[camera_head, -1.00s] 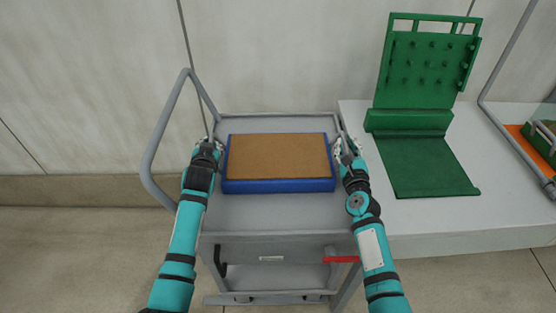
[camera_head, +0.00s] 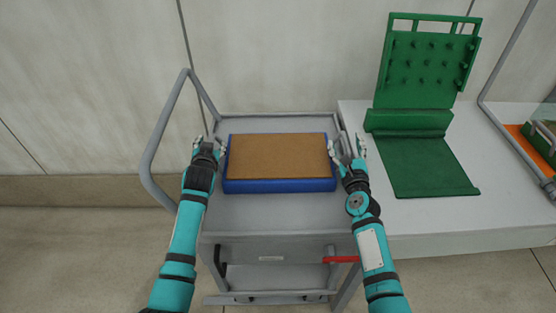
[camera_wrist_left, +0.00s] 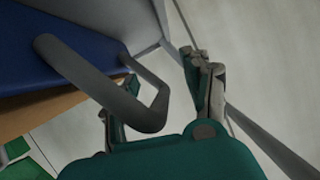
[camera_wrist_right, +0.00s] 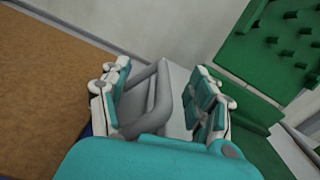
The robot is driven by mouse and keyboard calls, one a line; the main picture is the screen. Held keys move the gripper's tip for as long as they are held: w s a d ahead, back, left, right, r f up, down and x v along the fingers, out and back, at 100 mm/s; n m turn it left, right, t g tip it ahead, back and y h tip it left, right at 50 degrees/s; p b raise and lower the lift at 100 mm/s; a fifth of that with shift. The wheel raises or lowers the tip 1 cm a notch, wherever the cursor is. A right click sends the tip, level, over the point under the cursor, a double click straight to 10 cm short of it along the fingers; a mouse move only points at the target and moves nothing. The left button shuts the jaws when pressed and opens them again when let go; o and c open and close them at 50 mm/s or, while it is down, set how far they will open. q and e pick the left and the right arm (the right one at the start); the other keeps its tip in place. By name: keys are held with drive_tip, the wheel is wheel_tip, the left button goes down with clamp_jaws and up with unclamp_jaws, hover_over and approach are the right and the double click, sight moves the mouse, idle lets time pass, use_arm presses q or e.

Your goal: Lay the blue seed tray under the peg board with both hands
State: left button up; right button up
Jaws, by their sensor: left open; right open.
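The blue seed tray (camera_head: 280,186), filled with brown material, lies flat on the grey cart. Grey loop handles show at its ends in the left wrist view (camera_wrist_left: 105,88) and the right wrist view (camera_wrist_right: 160,105). My left gripper (camera_head: 208,146) is open at the tray's left end, its fingers on either side of the handle. My right gripper (camera_head: 347,149) is open at the right end, with the handle showing between its fingers. I cannot tell whether the fingers touch the handles. The green peg board (camera_head: 425,65) stands upright on the bench to the right.
The pale bench (camera_head: 400,222) adjoins the cart's right side. A flat green base (camera_head: 425,168) extends forward below the peg board and is empty. The cart's grey push handle (camera_head: 152,150) rises at left. An orange mat (camera_head: 522,140) lies farther right.

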use_arm(q)
drive_tip(key=o, duration=0.5)
